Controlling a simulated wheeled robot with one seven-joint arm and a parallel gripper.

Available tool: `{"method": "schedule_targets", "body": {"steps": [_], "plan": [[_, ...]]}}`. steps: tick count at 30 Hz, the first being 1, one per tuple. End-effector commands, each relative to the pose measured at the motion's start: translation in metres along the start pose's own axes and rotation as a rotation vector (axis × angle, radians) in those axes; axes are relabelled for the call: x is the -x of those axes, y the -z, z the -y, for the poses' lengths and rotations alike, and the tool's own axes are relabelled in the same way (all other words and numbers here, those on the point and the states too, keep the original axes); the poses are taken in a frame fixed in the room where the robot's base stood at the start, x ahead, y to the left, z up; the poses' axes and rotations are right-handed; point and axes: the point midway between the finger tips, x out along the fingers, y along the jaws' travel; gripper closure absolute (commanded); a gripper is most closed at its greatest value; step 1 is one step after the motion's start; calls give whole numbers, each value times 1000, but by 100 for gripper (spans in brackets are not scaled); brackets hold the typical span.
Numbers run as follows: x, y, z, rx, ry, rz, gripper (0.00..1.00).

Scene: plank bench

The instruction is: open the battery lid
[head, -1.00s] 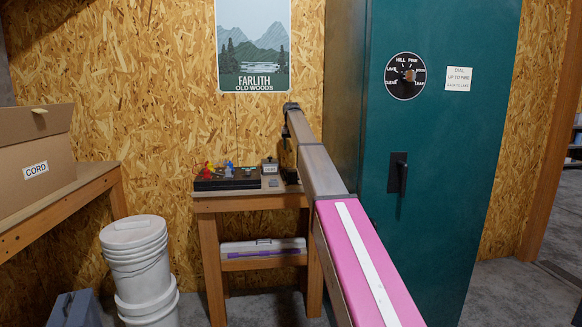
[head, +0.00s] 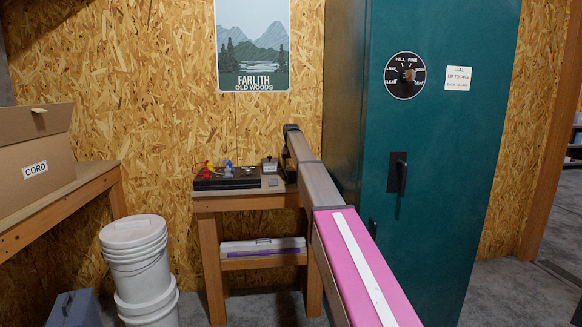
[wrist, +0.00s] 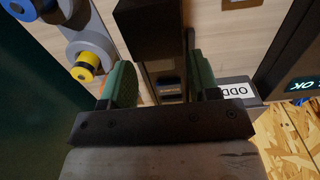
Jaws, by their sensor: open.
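My gripper (wrist: 161,78) is open in the wrist view, with its two green fingers apart. A dark block (wrist: 150,28) and a narrow pale strip with small dark slots (wrist: 170,85) show between and beyond the fingers. I cannot tell for sure which part is the battery lid, and no contact is clear. In the head view my arm reaches to the right end of the small wooden bench (head: 240,205); its own links hide the gripper and what lies under it.
On the bench, a black tray (head: 226,184) holds small coloured items, beside a small labelled box (head: 270,165). A teal cabinet (head: 440,200) stands close right of my arm. White buckets (head: 135,260) stand left.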

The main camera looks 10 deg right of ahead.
Motion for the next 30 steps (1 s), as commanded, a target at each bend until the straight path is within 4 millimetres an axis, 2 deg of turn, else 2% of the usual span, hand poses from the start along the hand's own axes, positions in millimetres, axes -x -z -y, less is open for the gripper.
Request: {"method": "schedule_targets", "body": {"steps": [1, 3, 17, 30], "plan": [[0, 0, 0, 0, 0, 0, 54], [0, 0, 0, 0, 0, 0, 74], [5, -7, 0, 0, 0, -79, 75], [19, -33, 0, 0, 0, -443, 75]]}}
